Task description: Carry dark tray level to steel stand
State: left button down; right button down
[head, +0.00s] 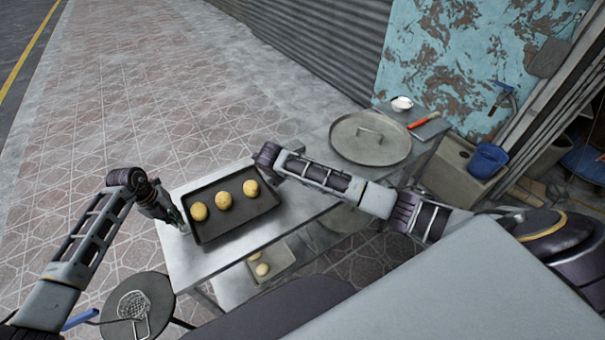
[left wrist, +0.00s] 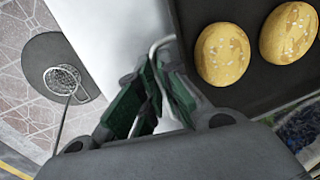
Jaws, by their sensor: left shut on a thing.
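The dark tray (head: 237,229) holds three golden buns, the middle one (head: 223,201) among them; it sits at or just above the steel stand's top (head: 185,262). Whether it touches the top I cannot tell. It looks about level. My left gripper (head: 181,224) is at the tray's left end, shut on its thin wire handle. In the left wrist view the handle (left wrist: 153,50) runs between the green-sided fingers (left wrist: 160,85), beside the dark tray wall (left wrist: 180,30). Two seeded buns (left wrist: 222,54) show there. My right arm reaches to the tray's far right corner; its fingers are hidden.
A round lid (head: 370,138) lies on the surface to the right, near an orange-handled tool (head: 424,120) and a white bowl (head: 402,104). A lower shelf holds another tray (head: 277,258) with buns. A round stool (head: 150,291) with a wire skimmer (head: 133,305) stands at front left.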

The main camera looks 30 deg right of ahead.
pick_arm(q)
jog(key=shift+f+b, duration=0.6)
jog(key=shift+f, duration=0.1)
pick_arm(e)
jog(key=shift+f, duration=0.65)
pick_arm(q)
jog(key=c, duration=2)
grip_release()
jog(key=shift+c, duration=0.2)
pick_arm(e)
jog(key=c, duration=2)
grip_release()
jog(key=shift+c, duration=0.2)
pick_arm(q)
jog(key=o, duration=0.4)
pick_arm(e)
jog(key=o, duration=0.4)
pick_arm(q)
jog(key=shift+r, duration=0.15)
jog(key=shift+s+a+r, duration=0.1)
jog(key=shift+a+r, duration=0.3)
jog(key=shift+r, duration=1.5)
jog(key=shift+a+r, duration=0.4)
jog(key=shift+r, duration=1.55)
jog(key=shift+s+a+r, duration=0.1)
jog(key=shift+a+r, duration=0.3)
jog(key=shift+r, duration=1.5)
jog(key=shift+w, duration=0.1)
pick_arm(e)
jog(key=shift+v, duration=6)
